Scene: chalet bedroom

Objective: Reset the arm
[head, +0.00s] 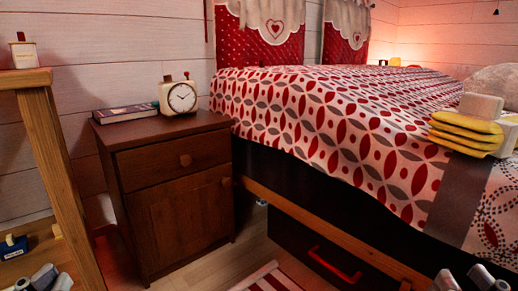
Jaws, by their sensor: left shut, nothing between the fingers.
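My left gripper (44,279) shows only in part at the bottom left corner, below the wooden stand. Its grey and white fingers are close together and hold nothing. My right gripper (465,280) shows in part at the bottom right edge, in front of the bed's lower side. Its grey and white parts are cut off by the frame, and I cannot tell whether it is open or shut. Neither gripper visibly touches any furniture.
A brown nightstand (175,205) bears a book (123,112) and a clock (182,97). A patterned bed (345,120) fills the right, with yellow and white things (466,132) on it. A wooden stand (58,165) is at left. A striped rug (268,279) lies on the floor.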

